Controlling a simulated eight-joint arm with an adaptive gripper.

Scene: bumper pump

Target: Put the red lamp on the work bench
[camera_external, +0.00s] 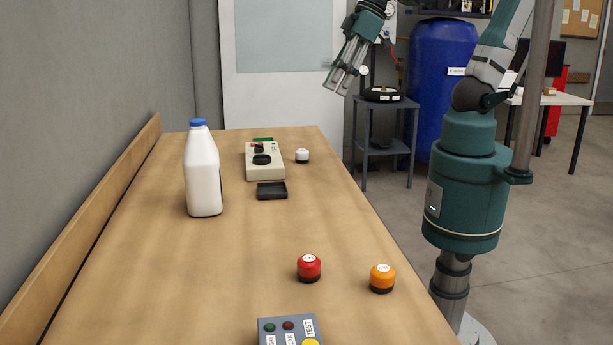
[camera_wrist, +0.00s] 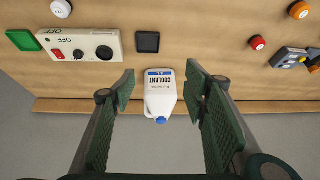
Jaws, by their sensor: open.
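The red lamp (camera_external: 309,268) is a short red cylinder with a dark base, standing upright on the wooden work bench (camera_external: 240,255) in the near half. It also shows in the wrist view (camera_wrist: 258,43) at the upper right, well outside the fingers. My gripper (camera_external: 343,82) is open and empty, in the air above the far right side of the bench and far from the red lamp. In the wrist view my gripper (camera_wrist: 160,82) has its fingers spread, with a white coolant bottle (camera_wrist: 160,95) seen between them, below and apart from them.
An orange lamp (camera_external: 382,278) stands right of the red one. A grey button box (camera_external: 288,332) is at the near edge. A white lamp (camera_external: 302,156), a switch box (camera_external: 265,162) and a black tray (camera_external: 272,191) are farther back. The bench's near left is clear.

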